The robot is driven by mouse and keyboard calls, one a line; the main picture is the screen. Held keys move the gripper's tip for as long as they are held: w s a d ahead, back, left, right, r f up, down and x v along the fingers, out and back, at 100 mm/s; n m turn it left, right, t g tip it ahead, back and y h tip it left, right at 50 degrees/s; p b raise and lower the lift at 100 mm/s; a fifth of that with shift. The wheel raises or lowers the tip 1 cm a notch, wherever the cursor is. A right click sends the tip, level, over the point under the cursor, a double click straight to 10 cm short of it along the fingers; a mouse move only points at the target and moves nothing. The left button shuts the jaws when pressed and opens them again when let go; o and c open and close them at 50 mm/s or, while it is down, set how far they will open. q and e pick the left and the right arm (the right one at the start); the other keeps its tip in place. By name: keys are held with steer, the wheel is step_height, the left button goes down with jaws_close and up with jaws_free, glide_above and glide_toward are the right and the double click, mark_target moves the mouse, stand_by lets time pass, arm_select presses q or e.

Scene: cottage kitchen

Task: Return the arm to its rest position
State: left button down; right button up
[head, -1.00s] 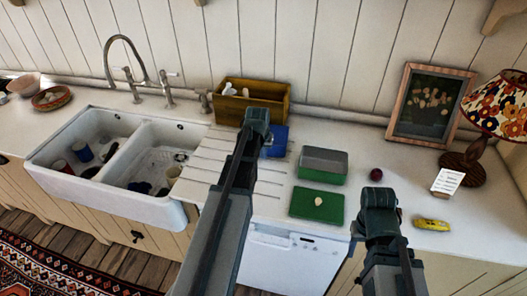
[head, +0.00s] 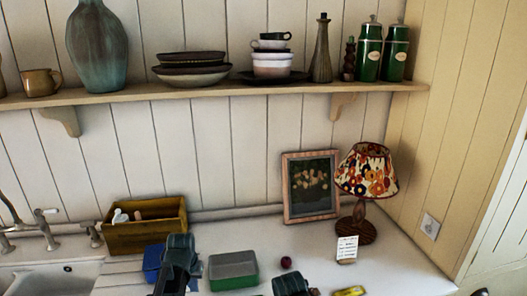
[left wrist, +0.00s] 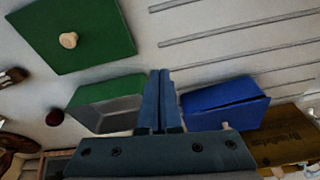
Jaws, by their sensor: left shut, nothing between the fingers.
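My left gripper (head: 177,262) rises from the bottom of the head view, in front of the blue box (head: 152,259). In the left wrist view its two fingers (left wrist: 160,85) are pressed together with nothing between them. They point over the counter between the green-and-grey box (left wrist: 108,108) and the blue box (left wrist: 226,104). My right arm's end (head: 290,285) just shows at the bottom of the head view, dark and cut off by the edge. Its fingers cannot be made out.
A wooden crate (head: 148,236) stands behind the blue box. A green lid with a knob (left wrist: 70,40) lies on the counter. A dark red ball (head: 286,263), a yellow item (head: 350,291), a card (head: 347,248), a lamp (head: 367,175) and a picture frame (head: 311,190) are to the right.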

arm_select(q)
steer(key=s+d, duration=0.2)
steer(key=d, duration=0.1)
steer(key=s+d+f+m, duration=0.1)
steer(key=s+d, duration=0.1)
steer(key=d, duration=0.2)
steer(key=s+d+f+m+g+b, duration=0.1)
steer(key=s+d, duration=0.2)
steer(key=shift+d, duration=0.3)
steer(key=s+d+f+m+g+y+b, duration=0.1)
steer(key=s+d+m, duration=0.1)
steer(key=s+d, duration=0.6)
steer(key=shift+s+d+m+g, duration=0.2)
steer(key=shift+s+m+g, duration=0.1)
steer(key=shift+s, duration=0.55)
